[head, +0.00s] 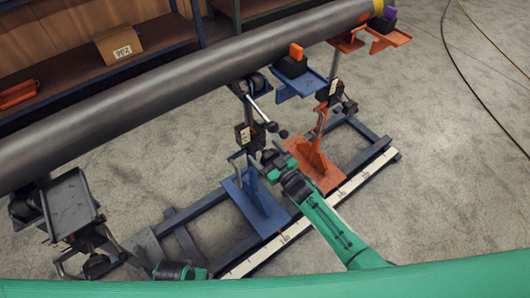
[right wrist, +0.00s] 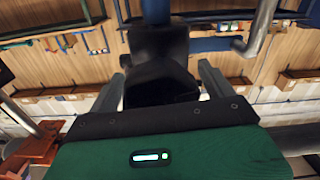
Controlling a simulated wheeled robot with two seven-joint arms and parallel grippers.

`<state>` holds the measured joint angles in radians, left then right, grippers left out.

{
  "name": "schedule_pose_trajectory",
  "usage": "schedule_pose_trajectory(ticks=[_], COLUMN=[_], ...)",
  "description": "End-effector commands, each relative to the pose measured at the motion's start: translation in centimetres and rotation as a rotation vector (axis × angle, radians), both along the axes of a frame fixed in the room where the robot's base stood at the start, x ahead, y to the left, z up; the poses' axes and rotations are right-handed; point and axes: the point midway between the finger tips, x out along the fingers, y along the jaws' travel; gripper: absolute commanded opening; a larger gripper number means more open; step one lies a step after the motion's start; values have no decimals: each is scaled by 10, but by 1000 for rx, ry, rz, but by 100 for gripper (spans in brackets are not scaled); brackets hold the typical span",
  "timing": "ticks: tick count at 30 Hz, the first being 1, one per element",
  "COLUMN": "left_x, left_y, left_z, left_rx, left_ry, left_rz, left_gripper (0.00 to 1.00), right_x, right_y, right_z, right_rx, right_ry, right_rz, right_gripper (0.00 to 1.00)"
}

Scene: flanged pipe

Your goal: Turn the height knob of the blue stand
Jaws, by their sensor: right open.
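The blue stand has a blue base plate (head: 250,205), a blue post and a black clamp block (head: 243,134) with a white label. It stands under the grey pipe (head: 180,90). My right gripper (head: 262,158) is beside its post, below that block. In the right wrist view the open fingers (right wrist: 160,85) stand on either side of a black part (right wrist: 158,60) below the blue post (right wrist: 155,12). I cannot tell whether they touch it, and which part is the height knob is not clear. Part of my left arm shows at the lower left; its jaws are unclear.
An orange stand (head: 318,165) is close on the right, on the same dark rail frame (head: 365,155) with a white ruler strip (head: 345,190). A grey stand head (head: 70,205) is at the left. Shelves (head: 130,60) stand behind. Floor at right is clear.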

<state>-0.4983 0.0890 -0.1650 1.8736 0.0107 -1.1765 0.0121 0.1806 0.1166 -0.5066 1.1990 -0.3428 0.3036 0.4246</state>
Motion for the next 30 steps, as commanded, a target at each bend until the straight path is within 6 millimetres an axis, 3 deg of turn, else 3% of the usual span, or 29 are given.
schedule_pose_trajectory(ticks=[11,18,30], left_x=[0,-4,-4], left_y=[0,0,0], left_z=[4,1,1], left_rx=[-1,0,0], left_ry=[-2,6,7], left_rz=[1,1,1], left_gripper=[74,74,74], right_x=[5,5,5], right_y=[4,4,4], right_z=[0,0,0], right_rx=[1,1,-54], right_ry=[-1,0,-37], right_rz=[1,1,0], right_gripper=[84,39,39])
